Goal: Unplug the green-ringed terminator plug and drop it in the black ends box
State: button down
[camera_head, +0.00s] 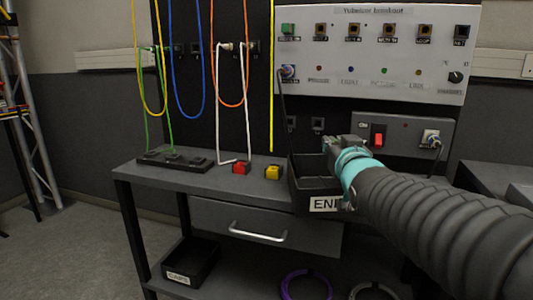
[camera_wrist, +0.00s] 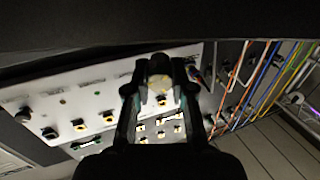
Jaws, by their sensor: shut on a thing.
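The black ends box (camera_head: 303,190) stands at the right end of the grey bench, its white label partly covered by my arm. My gripper (camera_head: 332,146) is over the box in the head view, at about the height of its back rim. In the wrist view my gripper (camera_wrist: 160,92) is shut on a pale, rounded thing, which I take for the terminator plug (camera_wrist: 160,84). Its green ring cannot be made out. In the head view the plug is too small or hidden to tell. The inside of the box is mostly hidden.

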notch_tip(320, 180, down, 3)
jog(key=shift+r+b, duration=0.1)
jog(key=shift+b, duration=0.6)
jog(key=c, duration=0.9)
grip_release()
jog(key=s, duration=1.2)
jog(key=shift+d, duration=0.3)
